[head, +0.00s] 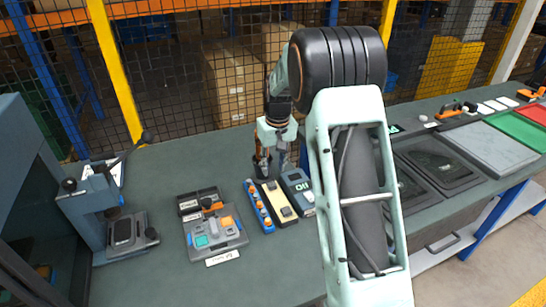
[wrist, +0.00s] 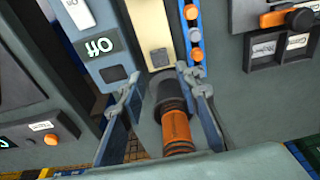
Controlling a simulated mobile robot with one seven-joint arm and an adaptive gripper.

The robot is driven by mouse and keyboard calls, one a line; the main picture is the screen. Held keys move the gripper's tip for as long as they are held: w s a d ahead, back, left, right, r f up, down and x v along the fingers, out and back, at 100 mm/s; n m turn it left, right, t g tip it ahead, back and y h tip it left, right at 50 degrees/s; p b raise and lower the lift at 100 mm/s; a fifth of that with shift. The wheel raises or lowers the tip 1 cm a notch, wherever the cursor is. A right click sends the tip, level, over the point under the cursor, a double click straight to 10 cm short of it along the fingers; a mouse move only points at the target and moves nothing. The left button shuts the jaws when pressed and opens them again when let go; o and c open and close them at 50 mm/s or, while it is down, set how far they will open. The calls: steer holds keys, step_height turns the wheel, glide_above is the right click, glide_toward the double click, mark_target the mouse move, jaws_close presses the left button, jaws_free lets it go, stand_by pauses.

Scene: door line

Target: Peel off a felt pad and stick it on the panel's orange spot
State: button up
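My gripper (head: 271,160) is over the bench, just behind a row of small devices. In the wrist view its two fingers (wrist: 161,82) are spread on either side of a black and orange cylindrical thing (wrist: 175,120). A gap shows between the left finger and this thing, so the gripper looks open; contact on the right is unclear. A blue strip with orange and grey round pieces (head: 258,206) lies in front of the gripper; it also shows in the wrist view (wrist: 195,38). I cannot tell whether these pieces are felt pads. I cannot make out an orange spot on a panel.
A cream device (head: 277,203) and a grey-blue device with a display (head: 297,190) lie beside the strip. A grey tray (head: 217,240) is left of them, and a press (head: 110,215) stands further left. Dark recessed plates (head: 436,162) and a pale panel (head: 488,146) are at right.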

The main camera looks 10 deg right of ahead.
mark_target(272, 184)
steer(key=f, duration=0.2)
steer(key=w+f, duration=0.1)
steer(key=f, duration=0.2)
steer(key=f+p, duration=0.1)
steer(key=f, duration=0.2)
steer(key=shift+w+a, duration=0.15)
jaws_close()
steer(key=shift+c, duration=2.2)
jaws_free()
jaws_close()
steer(key=shift+r, duration=0.25)
steer(key=shift+r+p, duration=1.4)
steer(key=shift+r, duration=1.55)
